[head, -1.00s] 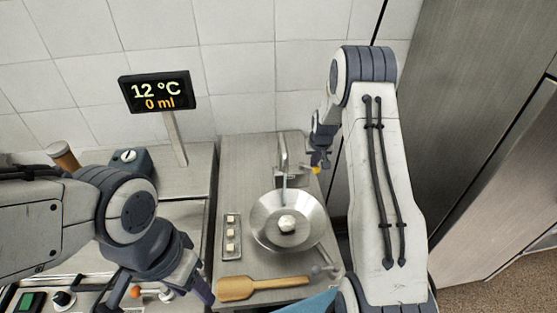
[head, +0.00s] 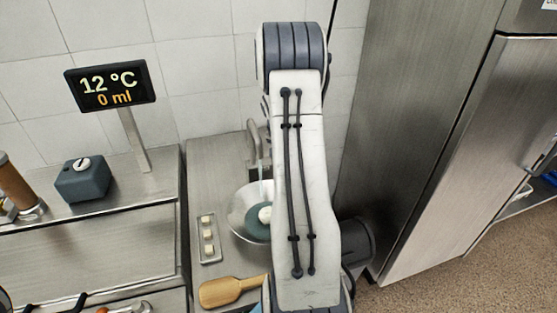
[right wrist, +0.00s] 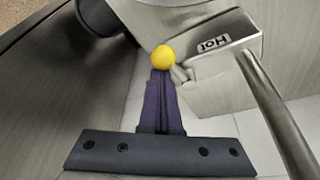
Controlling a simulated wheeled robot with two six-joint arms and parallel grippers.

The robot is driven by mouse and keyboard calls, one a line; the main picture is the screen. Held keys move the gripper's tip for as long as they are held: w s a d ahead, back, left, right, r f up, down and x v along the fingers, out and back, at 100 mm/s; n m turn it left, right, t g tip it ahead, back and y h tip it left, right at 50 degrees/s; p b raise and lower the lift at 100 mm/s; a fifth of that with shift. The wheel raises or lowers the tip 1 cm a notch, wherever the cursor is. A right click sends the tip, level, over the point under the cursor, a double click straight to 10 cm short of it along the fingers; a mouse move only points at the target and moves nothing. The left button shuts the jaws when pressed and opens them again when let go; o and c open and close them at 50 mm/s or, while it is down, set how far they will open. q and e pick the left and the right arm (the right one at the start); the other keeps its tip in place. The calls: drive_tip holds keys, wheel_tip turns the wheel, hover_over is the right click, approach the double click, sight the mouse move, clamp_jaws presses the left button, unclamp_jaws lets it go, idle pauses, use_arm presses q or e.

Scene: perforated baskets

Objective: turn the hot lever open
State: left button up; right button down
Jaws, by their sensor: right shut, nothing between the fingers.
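The hot lever's yellow knob (right wrist: 163,57) is at the top middle of the right wrist view, beside the tap body with its "Hot" label (right wrist: 214,45). A short rod (right wrist: 179,73) leads from the knob toward the tap body. My right gripper (right wrist: 162,76) is shut and empty, its fingertips right at the knob; I cannot tell whether they touch. In the head view my right arm hides this gripper and the lever. The tap (head: 254,138) shows left of the arm, with a thin pale stream below it. My left gripper is out of view.
A metal pan (head: 240,207) under the tap holds a white lump (head: 265,215), with a teal patch around it. A small tray (head: 208,238) and wooden spatula (head: 232,291) lie nearby. The display (head: 110,86) reads 12 °C, 0 ml. A steel cabinet (head: 430,130) stands right.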

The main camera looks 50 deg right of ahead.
drive_tip(key=shift+a, duration=0.35)
idle(0.6)
